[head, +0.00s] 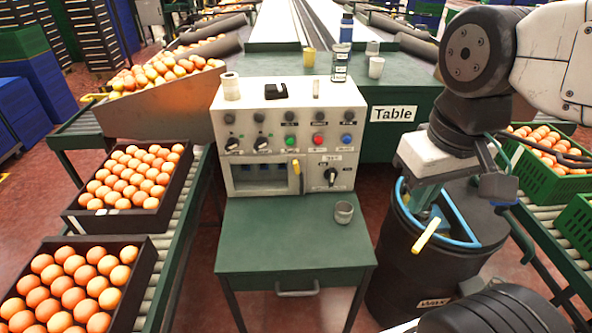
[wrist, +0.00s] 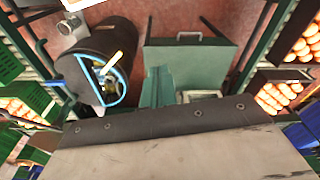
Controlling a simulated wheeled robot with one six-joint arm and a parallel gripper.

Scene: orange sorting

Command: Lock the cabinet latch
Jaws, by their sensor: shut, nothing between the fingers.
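I cannot tell which of these is the latch. My gripper (head: 426,197) is shut and empty, pointing down over the wax barrel, right of the cabinet and apart from it.
The black wax barrel (head: 395,285) has a blue ring (head: 470,240) and a yellow-handled tool (head: 426,235) at its top. Egg-like orange fruit fill black crates (head: 150,215) at left. Bottles and cups stand behind the cabinet.

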